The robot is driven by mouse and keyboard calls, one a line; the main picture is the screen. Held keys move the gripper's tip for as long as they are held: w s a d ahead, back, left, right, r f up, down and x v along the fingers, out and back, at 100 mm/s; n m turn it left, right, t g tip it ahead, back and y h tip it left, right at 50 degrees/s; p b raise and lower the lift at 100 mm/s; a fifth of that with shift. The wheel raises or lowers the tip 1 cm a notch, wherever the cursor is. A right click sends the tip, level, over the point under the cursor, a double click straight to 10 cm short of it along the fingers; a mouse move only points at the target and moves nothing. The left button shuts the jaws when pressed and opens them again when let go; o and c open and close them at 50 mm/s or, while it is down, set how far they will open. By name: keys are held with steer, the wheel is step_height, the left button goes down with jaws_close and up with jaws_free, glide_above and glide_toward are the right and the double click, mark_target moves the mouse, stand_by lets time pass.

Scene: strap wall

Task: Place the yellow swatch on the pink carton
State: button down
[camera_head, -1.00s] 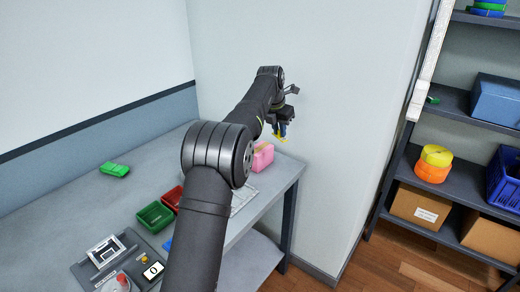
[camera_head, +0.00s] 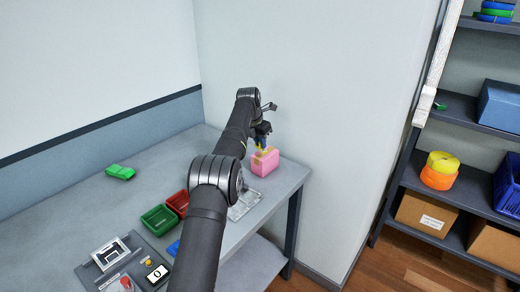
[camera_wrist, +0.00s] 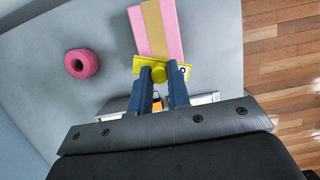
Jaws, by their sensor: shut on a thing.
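The pink carton (camera_head: 265,163) stands on the grey table near its right end. In the wrist view the carton (camera_wrist: 144,40) is a pink box with a tan strip down its middle. My gripper (camera_wrist: 159,76) is shut on the yellow swatch (camera_wrist: 148,64), a thin yellow piece with a round yellow knob between the blue fingers. In the wrist view the swatch overlaps the carton's near edge. In the head view my gripper (camera_head: 261,146) is at the carton's top; whether the swatch touches the carton cannot be told.
A pink ring-shaped roll (camera_wrist: 81,63) lies beside the carton. Green (camera_head: 158,218) and red (camera_head: 178,203) trays, a green item (camera_head: 120,172) and a grey panel (camera_head: 125,262) are on the table. A wall stands close behind my gripper. Shelves (camera_head: 450,190) stand at the right.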

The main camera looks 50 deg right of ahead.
mark_target(260, 148)
steer(key=shift+f, duration=1.55)
steer(key=shift+f, duration=0.1)
steer(key=c, duration=1.4)
jaws_free()
steer(key=shift+f, duration=0.1)
steer(key=shift+o, duration=0.2)
steer(key=v, duration=1.2)
steer(key=shift+r, duration=0.2)
steer(key=shift+f, duration=0.1)
